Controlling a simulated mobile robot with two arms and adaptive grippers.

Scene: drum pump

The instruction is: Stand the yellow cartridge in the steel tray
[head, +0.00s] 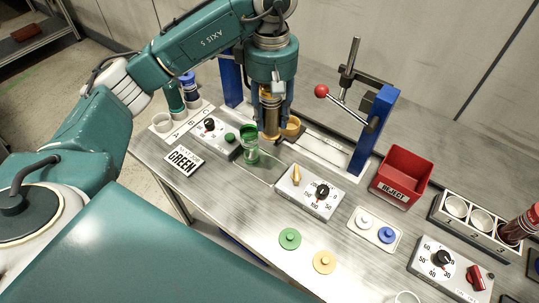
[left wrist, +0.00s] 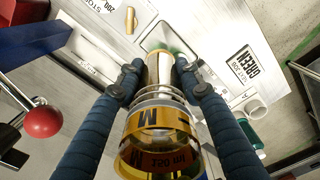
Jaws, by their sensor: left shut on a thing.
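My left gripper (head: 268,136) points down over the bench and is shut on the yellow cartridge (left wrist: 150,130). In the left wrist view the cartridge is see-through yellow with dark print and sits between the blue fingers (left wrist: 158,72). The steel tray (head: 262,176) is a shallow rectangle just below and left of the gripper. A green cartridge (head: 249,150) stands upright at its far left part. The tray's rim also shows in the left wrist view (left wrist: 150,33). My right gripper is not in view.
A blue-post press with a red-ball lever (head: 321,91) and a red reject bin (head: 402,177) stand farther right.

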